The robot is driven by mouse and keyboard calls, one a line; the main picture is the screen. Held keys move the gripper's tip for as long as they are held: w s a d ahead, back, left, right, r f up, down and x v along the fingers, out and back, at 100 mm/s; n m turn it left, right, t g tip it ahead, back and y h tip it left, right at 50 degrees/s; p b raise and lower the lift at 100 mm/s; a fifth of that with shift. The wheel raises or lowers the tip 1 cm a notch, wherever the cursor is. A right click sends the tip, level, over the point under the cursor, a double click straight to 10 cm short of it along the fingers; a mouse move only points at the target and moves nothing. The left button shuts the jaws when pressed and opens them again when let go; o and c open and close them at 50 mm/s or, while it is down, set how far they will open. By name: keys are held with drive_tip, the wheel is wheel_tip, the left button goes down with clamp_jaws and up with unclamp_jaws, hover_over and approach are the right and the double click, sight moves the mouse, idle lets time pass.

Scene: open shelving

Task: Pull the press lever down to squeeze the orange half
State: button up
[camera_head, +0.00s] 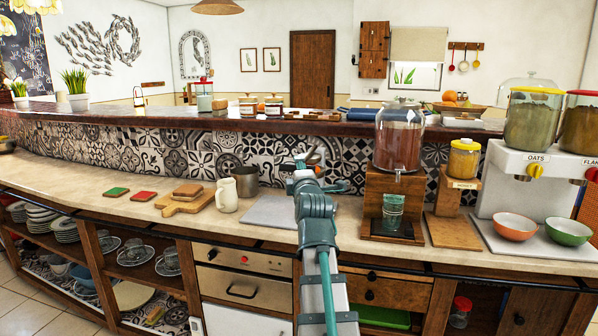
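My arm reaches up from the bottom middle over the counter (160,228). Its far end, with my gripper (305,164), is small in the picture and lies in front of the patterned tile wall. My fingers are too small and overlapped to tell whether they are open or shut, or touching anything. Small grey parts with a touch of orange show around the gripper. I cannot tell whether they belong to the press. The press lever and the orange half cannot be made out and may be hidden behind my arm. A grey mat (268,212) lies on the counter beside my arm.
Left of my arm stand a cream pitcher (227,195), a metal pot (246,180) and wooden boards (184,201). To the right are a drink dispenser (398,140), a honey jar (464,160), a cereal dispenser (538,185) and two bowls (514,227). A raised ledge (150,116) runs behind.

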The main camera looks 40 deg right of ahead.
drive_tip(key=v, duration=0.7)
drive_tip(key=shift+s, duration=0.25)
drive_tip(key=shift+a, duration=0.1)
idle(0.7)
